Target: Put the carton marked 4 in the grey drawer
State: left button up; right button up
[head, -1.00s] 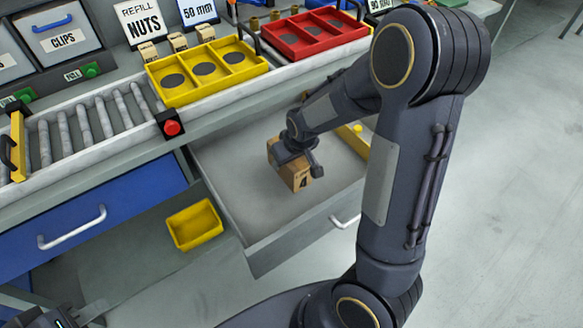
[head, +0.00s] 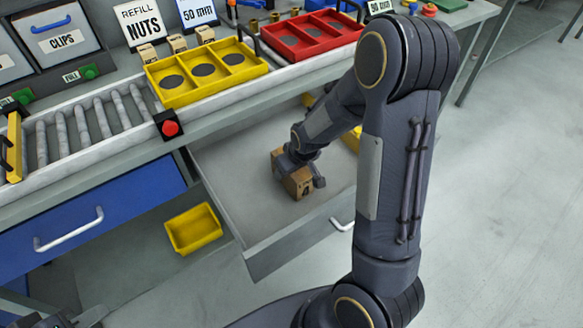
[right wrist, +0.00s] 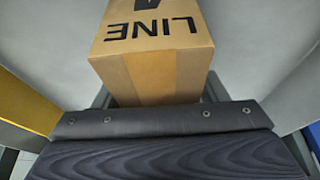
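The cardboard carton (head: 297,184) is inside the open grey drawer (head: 235,185), toward its right part. In the right wrist view the carton (right wrist: 152,70) shows "LINE" and part of a dark mark, cut off by the top edge. My right gripper (head: 305,172) reaches down into the drawer and is shut on the carton, its dark fingers at the carton's two sides. Whether the carton touches the drawer floor I cannot tell. Part of my left gripper (head: 62,319) shows at the lower left corner; its fingers cannot be made out.
A yellow bin (head: 193,229) sits left of the drawer, and a yellow piece (head: 352,139) is at the drawer's right side. Above are a roller conveyor (head: 75,132), a yellow tray (head: 205,72) and a red tray (head: 312,36). The drawer's left part is bare.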

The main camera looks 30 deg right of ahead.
jog(key=shift+o, duration=0.8)
jog(key=shift+r, duration=0.3)
jog(key=p+v, duration=0.3)
jog(key=v, duration=0.7)
jog(key=shift+s+r, duration=0.1)
jog(key=shift+r, duration=0.25)
jog(key=shift+s+r, duration=0.3)
jog(key=shift+r, duration=0.25)
jog(key=s+a+r+y, duration=0.1)
jog(key=s+a+r, duration=0.1)
jog(key=s, duration=0.4)
jog(key=s+a+r+m+t+y, duration=0.1)
jog(key=s+a+r, duration=0.1)
jog(key=s+r, duration=0.2)
jog(key=s+a+r+m+y, duration=0.1)
jog(key=s+a+r, duration=0.2)
jog(key=s, duration=0.5)
jog(key=shift+r+y, duration=0.3)
